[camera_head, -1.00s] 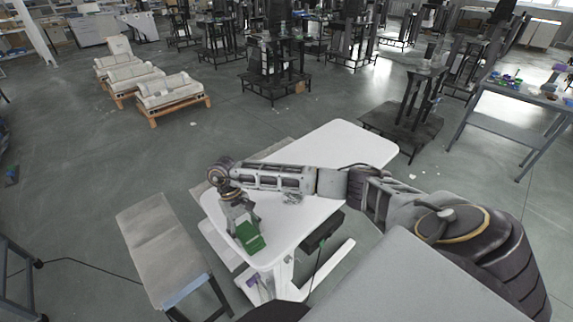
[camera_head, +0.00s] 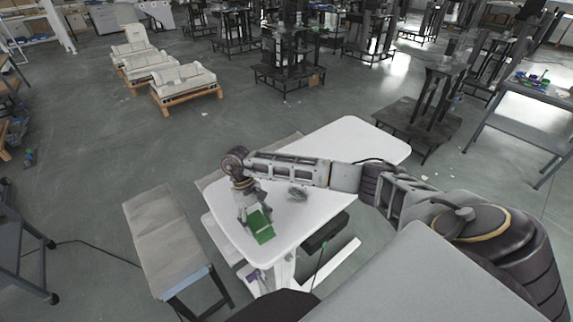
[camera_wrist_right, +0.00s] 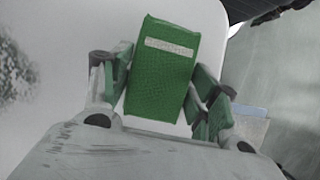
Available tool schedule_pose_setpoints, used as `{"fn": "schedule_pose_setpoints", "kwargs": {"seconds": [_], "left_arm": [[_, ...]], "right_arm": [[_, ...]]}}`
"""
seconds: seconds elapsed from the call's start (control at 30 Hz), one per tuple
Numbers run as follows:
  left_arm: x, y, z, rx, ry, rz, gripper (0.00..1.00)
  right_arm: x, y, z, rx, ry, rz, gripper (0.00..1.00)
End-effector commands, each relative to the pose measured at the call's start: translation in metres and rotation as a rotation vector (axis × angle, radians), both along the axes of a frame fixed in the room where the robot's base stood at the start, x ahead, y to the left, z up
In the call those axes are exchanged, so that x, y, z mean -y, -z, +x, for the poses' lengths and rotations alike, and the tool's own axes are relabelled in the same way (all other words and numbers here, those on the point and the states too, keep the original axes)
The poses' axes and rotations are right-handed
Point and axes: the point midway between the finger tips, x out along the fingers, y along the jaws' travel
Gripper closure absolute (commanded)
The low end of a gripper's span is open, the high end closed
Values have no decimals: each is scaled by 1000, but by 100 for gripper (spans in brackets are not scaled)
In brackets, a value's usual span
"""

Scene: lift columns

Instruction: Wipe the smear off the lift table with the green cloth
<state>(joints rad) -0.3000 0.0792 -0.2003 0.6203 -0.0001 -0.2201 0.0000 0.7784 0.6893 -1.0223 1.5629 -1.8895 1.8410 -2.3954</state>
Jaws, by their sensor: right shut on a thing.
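The white lift table (camera_head: 345,140) stands in front of me. A grey, speckled smear (camera_head: 298,193) lies on its top, beside my right forearm; part of it also shows at the left edge of the wrist view (camera_wrist_right: 14,72). My right gripper (camera_head: 254,215) points down over the near left part of the table, left of the smear. It is shut on the green cloth (camera_head: 261,228), a folded pad with a pale strip, held between both fingers in the wrist view (camera_wrist_right: 163,80). I cannot tell whether the cloth touches the tabletop. My left gripper is not in view.
A bench with a beige top (camera_head: 165,235) stands close to the table's left side. A dark stand (camera_head: 420,125) and a grey worktable (camera_head: 520,105) stand to the right. Pallets with pale parts (camera_head: 185,85) are at the far left. Open floor lies between them.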

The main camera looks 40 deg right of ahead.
Motion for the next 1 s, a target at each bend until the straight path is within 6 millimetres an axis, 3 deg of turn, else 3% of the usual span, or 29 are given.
{"fn": "schedule_pose_setpoints", "kwargs": {"seconds": [0.1,0.47,1.0], "left_arm": [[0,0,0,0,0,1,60],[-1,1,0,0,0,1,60],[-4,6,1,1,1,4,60]], "right_arm": [[0,0,0,0,0,0,59],[7,1,4,-1,104,1,59],[40,1,26,0,601,0,59]]}}
